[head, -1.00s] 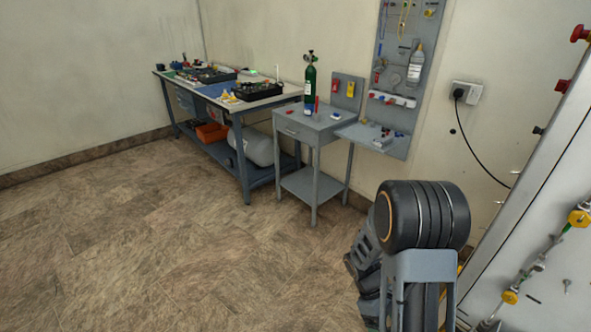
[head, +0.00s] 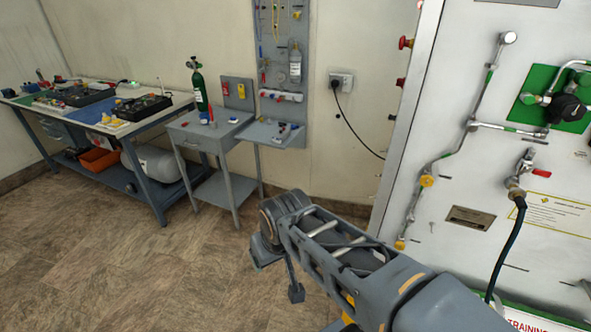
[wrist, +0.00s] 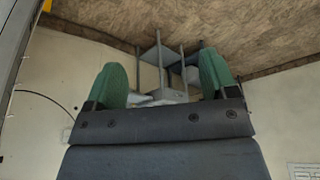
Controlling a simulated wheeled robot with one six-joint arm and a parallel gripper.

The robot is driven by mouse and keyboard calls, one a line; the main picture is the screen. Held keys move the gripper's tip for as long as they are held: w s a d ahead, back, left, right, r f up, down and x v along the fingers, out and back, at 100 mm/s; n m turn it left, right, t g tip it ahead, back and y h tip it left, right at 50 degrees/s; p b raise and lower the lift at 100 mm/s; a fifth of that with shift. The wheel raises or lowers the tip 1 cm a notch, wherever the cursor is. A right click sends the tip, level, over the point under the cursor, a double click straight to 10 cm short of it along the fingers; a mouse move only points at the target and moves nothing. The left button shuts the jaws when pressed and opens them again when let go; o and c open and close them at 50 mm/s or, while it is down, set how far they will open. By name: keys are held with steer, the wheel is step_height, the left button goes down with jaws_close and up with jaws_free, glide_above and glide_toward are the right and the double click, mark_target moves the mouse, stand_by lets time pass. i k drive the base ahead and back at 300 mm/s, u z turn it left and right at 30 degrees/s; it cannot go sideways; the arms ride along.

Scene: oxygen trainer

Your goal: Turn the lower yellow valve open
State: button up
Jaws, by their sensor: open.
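The lower yellow valve (head: 400,244) is a small yellow knob low on the thin pipe near the left edge of the white panel, just above my arm in the head view. The upper yellow valve (head: 427,181) sits higher on the same pipe. My gripper (wrist: 162,82) shows in the wrist view with two green fingers spread apart and nothing between them. It faces the room's wall and floor. The fingers cannot be made out in the head view. A yellow bit at the wrist view's top left corner is too cut off to name.
The white panel (head: 470,205) also carries a black regulator (head: 566,109) on a green plate and a red-handled valve (head: 534,171) with a black hose. A grey stand (head: 205,133) with a green cylinder (head: 199,90) and a workbench (head: 135,122) stand left. Floor in front is clear.

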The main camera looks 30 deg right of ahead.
mark_target(398, 246)
steer(key=z, duration=0.3)
steer(key=k, duration=0.25)
steer(key=z, duration=1.5)
steer(key=k, duration=0.5)
steer(key=u, duration=1.5)
steer(key=i, duration=0.9)
steer(key=z, duration=1.75)
